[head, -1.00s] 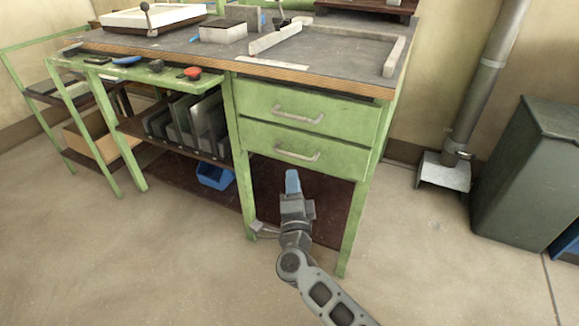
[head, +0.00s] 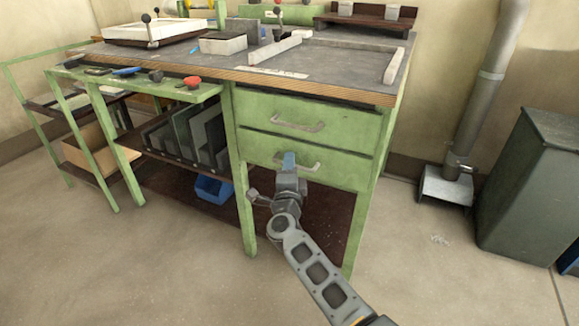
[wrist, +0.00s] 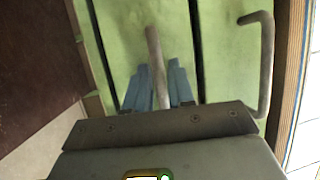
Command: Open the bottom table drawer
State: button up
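The bottom drawer (head: 258,146) is a green front with a curved grey handle (head: 311,166), below the top drawer (head: 345,122) of the bench. Both drawers look shut. My gripper (head: 289,160) is in front of the bottom drawer and hides part of its handle in the head view. In the wrist view the bottom drawer's handle (wrist: 153,45) runs between my two blue fingers (wrist: 158,80), one on each side. The fingers look spread around the bar; whether either touches it is hard to see.
The top drawer's handle (wrist: 265,65) is to the right in the wrist view. The worktop (head: 330,62) overhangs the drawers. A blue bin (head: 212,188) sits on the lower shelf. A dark green cabinet (head: 525,190) stands at right. The floor (head: 430,275) before the bench is clear.

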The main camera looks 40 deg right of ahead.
grip_shut()
jog(key=shift+a, duration=0.15)
dwell(0.4)
